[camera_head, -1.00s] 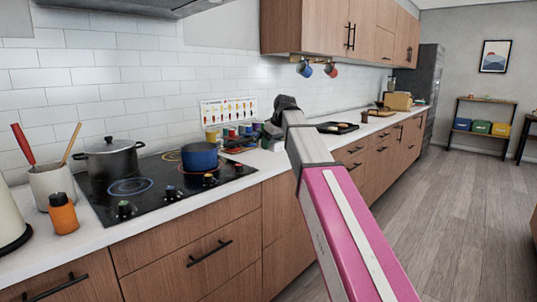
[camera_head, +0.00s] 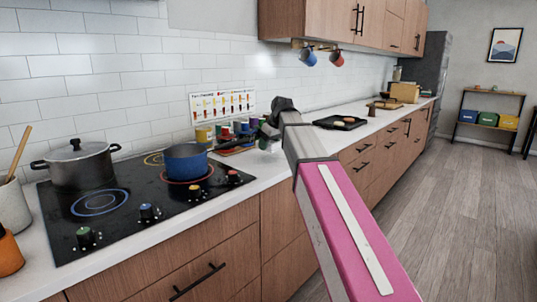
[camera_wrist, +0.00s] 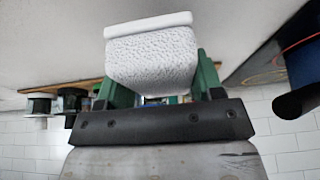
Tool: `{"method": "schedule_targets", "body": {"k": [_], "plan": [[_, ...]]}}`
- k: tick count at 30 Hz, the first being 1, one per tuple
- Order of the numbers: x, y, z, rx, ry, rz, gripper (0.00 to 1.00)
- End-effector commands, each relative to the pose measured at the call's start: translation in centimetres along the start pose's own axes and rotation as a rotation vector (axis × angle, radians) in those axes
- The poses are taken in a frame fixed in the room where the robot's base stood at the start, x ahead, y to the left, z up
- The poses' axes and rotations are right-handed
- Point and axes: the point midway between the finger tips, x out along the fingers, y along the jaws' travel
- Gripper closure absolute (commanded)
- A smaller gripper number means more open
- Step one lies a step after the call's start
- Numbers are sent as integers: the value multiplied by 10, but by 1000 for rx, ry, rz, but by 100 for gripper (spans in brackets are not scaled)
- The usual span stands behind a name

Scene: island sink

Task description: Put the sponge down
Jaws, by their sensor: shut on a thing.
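The sponge (camera_wrist: 150,58) is a pale, rough-faced block with a smooth white top layer, close up in the wrist view. My gripper (camera_wrist: 158,88) has its green fingers shut on the sponge, one on each side. The wrist picture is upside down, with the counter at its top and the wall tiles below. In the head view my pink and grey arm reaches out over the counter just right of the hob. The gripper there is mostly hidden behind my arm's end, and I cannot clearly make out the sponge or its height above the counter.
The black hob (camera_head: 125,210) carries a blue pot (camera_head: 186,162) and a grey lidded pot (camera_head: 78,166). Coloured cups (camera_head: 225,132) stand by the wall near my gripper. A black tray (camera_head: 341,122) lies farther right. Bare white counter (camera_head: 225,192) runs along the front edge.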

Motion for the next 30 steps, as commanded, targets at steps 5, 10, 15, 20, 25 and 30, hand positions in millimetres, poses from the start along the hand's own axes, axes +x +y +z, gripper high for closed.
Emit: {"method": "schedule_targets", "body": {"k": [5, 10, 15, 20, 25, 30], "plan": [[12, 0, 6, 0, -1, -1, 61], [32, 0, 15, -1, -1, -1, 61], [40, 0, 17, -1, 1, 0, 61], [39, 0, 17, -1, 1, 0, 61], [41, 0, 18, -1, 1, 0, 26], [41, 0, 18, 0, 0, 0, 14]]}}
